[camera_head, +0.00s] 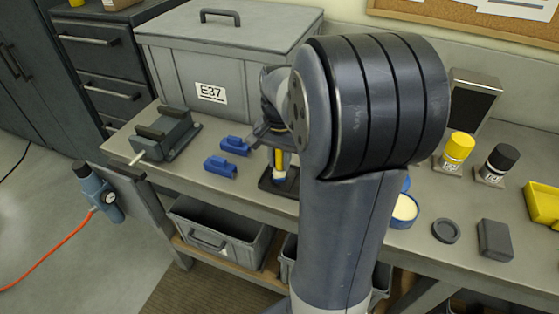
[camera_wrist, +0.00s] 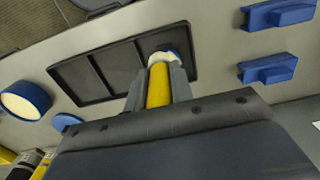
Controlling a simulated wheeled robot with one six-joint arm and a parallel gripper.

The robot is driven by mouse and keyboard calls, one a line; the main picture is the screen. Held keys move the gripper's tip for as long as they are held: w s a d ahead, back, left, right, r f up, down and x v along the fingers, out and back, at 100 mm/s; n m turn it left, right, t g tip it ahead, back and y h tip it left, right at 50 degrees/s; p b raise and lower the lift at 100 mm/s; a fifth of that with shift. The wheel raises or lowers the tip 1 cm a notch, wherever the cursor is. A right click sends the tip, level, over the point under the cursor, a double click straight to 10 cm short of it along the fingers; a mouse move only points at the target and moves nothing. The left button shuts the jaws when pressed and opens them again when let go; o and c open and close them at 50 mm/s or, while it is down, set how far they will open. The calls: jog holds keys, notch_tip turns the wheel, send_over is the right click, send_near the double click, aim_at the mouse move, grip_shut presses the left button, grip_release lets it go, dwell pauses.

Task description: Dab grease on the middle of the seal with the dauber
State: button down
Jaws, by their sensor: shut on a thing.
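My gripper (camera_wrist: 160,88) is shut on the dauber, whose yellow handle (camera_wrist: 158,88) lies between the fingers. The dauber also shows in the head view (camera_head: 280,163), roughly upright. Its pale head is over the end compartment of a black tray (camera_wrist: 85,77); I cannot tell whether it touches the tray. The tray also shows in the head view (camera_head: 266,184). A round blue tin (camera_wrist: 42,97) with cream-coloured contents, perhaps the grease, stands apart from the tray. It is partly hidden by my arm in the head view (camera_head: 405,211). I cannot identify the seal with certainty.
Two blue blocks (camera_head: 221,167) (camera_head: 235,146) lie left of the tray. A grey device (camera_head: 165,137) and a large lidded box (camera_head: 225,60) stand behind. A dark ring (camera_head: 446,231), grey block (camera_head: 495,240), yellow-capped bottle (camera_head: 457,150) and black-capped bottle (camera_head: 498,163) are at right.

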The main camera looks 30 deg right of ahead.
jog(key=shift+r+p, duration=2.35)
jog(key=shift+r, duration=0.6)
jog(key=shift+s+f, duration=0.1)
